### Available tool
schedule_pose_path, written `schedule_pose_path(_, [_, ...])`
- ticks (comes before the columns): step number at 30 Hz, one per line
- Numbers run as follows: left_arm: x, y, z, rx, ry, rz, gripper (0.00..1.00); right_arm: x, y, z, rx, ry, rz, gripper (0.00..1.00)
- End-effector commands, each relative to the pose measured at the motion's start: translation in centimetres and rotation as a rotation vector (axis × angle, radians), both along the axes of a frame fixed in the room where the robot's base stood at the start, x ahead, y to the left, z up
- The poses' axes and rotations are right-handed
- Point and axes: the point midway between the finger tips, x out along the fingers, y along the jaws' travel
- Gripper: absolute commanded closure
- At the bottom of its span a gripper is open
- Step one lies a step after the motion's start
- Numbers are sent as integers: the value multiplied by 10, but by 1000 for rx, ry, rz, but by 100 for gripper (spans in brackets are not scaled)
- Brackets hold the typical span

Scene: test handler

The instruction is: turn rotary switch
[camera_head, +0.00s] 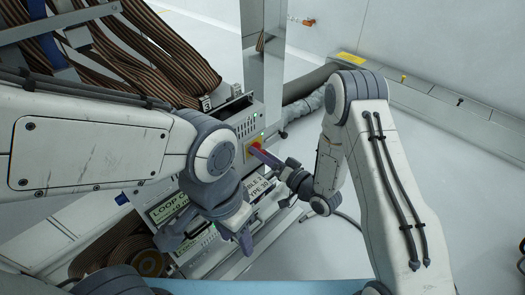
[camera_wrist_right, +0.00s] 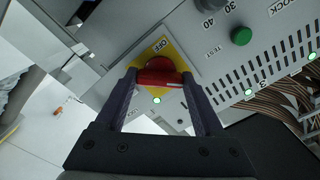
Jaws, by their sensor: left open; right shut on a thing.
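The red rotary switch (camera_wrist_right: 160,72) sits on a yellow plate marked "OFF" (camera_wrist_right: 157,46) on a grey control panel in the right wrist view. In the head view the switch (camera_head: 255,147) is small and partly covered by my right gripper. My right gripper (camera_wrist_right: 160,85) is shut on the switch, with one dark finger on each side of its red handle. In the head view my right gripper (camera_head: 262,155) reaches the panel from the right. My left gripper (camera_head: 245,240) is open and hangs low in front of the machine, apart from the switch.
A green button (camera_wrist_right: 241,36) and a dial (camera_wrist_right: 209,4) are beside the switch on the panel. Brown ribbon cables (camera_head: 150,60) hang at the upper left. A metal post (camera_head: 262,60) stands behind the panel.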

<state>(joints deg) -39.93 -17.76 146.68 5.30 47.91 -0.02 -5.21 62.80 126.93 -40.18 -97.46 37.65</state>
Motion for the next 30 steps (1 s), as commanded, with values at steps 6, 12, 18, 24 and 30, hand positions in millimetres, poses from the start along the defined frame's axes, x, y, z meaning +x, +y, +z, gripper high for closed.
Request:
schedule_pose_path(6, [0, 0, 12, 0, 0, 0, 50, -1, 0, 1, -146, -143, 1, 86])
schedule_pose_path(12, [0, 0, 20, 0, 0, 0, 50, -1, 0, 1, -277, -274, 1, 86])
schedule_pose_path(18, [0, 0, 26, 0, 0, 0, 50, -1, 0, 1, -392, -389, 1, 86])
schedule_pose_path(24, [0, 0, 30, 0, 0, 0, 50, -1, 0, 0, -477, -475, 1, 86])
schedule_pose_path(30, [0, 0, 32, 0, 0, 0, 50, -1, 0, 0, -528, -527, 2, 86])
